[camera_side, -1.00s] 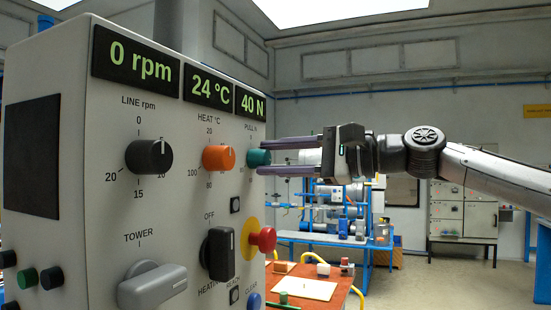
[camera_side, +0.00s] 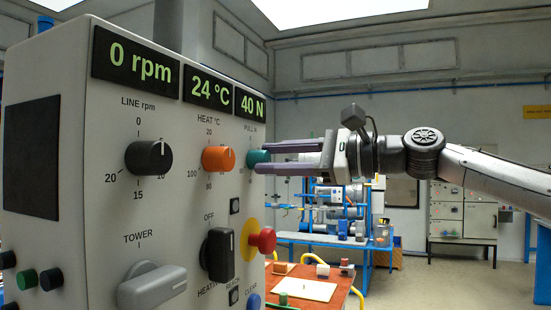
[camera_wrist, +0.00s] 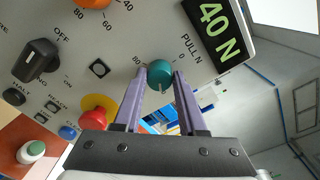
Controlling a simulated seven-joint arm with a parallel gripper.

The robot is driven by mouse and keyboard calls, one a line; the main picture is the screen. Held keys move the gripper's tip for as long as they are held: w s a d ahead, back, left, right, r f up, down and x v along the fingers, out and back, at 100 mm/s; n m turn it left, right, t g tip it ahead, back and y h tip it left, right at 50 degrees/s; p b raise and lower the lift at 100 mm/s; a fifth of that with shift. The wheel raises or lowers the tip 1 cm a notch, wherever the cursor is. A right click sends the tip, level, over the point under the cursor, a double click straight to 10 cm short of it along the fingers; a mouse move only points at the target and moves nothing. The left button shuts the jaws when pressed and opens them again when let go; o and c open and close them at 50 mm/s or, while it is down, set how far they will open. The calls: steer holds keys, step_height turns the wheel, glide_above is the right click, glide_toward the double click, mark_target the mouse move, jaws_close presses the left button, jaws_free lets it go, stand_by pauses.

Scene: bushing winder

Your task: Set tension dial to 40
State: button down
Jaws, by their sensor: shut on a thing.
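The tension dial is the teal knob (camera_side: 257,159) marked PULL N on the panel's right side. It also shows in the wrist view (camera_wrist: 160,74), between the fingertips. The display (camera_side: 251,104) above it reads 40 N, and the same reading shows in the wrist view (camera_wrist: 218,30). My gripper (camera_side: 262,158) reaches in from the right, with its two purple fingers shut on the teal knob. In the wrist view my gripper (camera_wrist: 160,76) has a finger on each side of the knob.
The orange HEAT knob (camera_side: 218,158) is left of the teal knob. The red mushroom button (camera_side: 263,239) on its yellow plate sits below my fingers. A black rotary switch (camera_side: 217,254) is lower left.

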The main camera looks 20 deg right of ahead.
steer(key=shift+c, duration=2.3)
jaws_free()
steer(key=v, duration=1.4)
